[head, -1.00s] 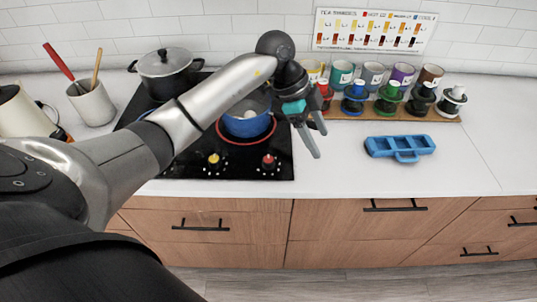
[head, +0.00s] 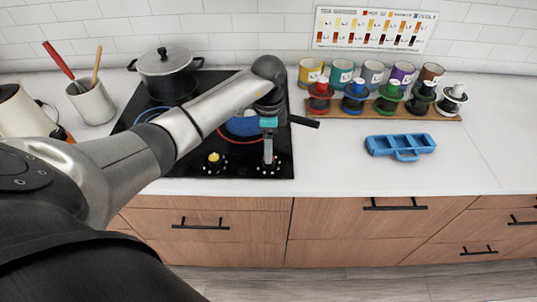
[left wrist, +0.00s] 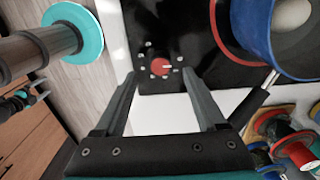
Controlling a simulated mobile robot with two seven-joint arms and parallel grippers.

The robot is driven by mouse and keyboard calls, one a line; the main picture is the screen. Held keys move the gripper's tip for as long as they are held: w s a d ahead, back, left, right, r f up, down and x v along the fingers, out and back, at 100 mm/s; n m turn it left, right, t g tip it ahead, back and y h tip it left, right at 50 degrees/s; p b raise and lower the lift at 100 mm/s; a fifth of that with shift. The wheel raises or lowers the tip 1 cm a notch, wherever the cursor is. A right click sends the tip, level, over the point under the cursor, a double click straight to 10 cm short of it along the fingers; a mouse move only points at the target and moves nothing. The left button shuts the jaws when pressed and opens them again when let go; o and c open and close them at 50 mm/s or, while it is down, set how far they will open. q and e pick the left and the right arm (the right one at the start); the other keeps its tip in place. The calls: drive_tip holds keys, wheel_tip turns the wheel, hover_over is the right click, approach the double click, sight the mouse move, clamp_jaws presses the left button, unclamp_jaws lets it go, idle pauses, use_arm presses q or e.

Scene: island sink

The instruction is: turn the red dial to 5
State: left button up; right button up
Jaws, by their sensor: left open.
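The red dial (left wrist: 161,67) sits on the black cooktop, ringed by small white marks, and shows near the top middle of the left wrist view. A small white line shows on it; the marks are too small to read. In the head view my gripper covers most of it. My left gripper (head: 268,150) points down over the dial's place at the cooktop's front right. In the left wrist view its two fingers (left wrist: 160,82) are open and empty, with the dial seen between the tips. Contact cannot be told.
A blue pan (head: 243,127) stands on the red-ringed burner, its black handle (head: 304,121) sticking out right beside my gripper. A yellow dial (head: 213,160) is to the left. A black pot (head: 167,67) stands behind. A blue tray (head: 400,147) lies right, with clear counter around it.

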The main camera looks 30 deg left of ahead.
use_arm(q)
drive_tip(key=shift+f, duration=2.1)
clamp_jaws()
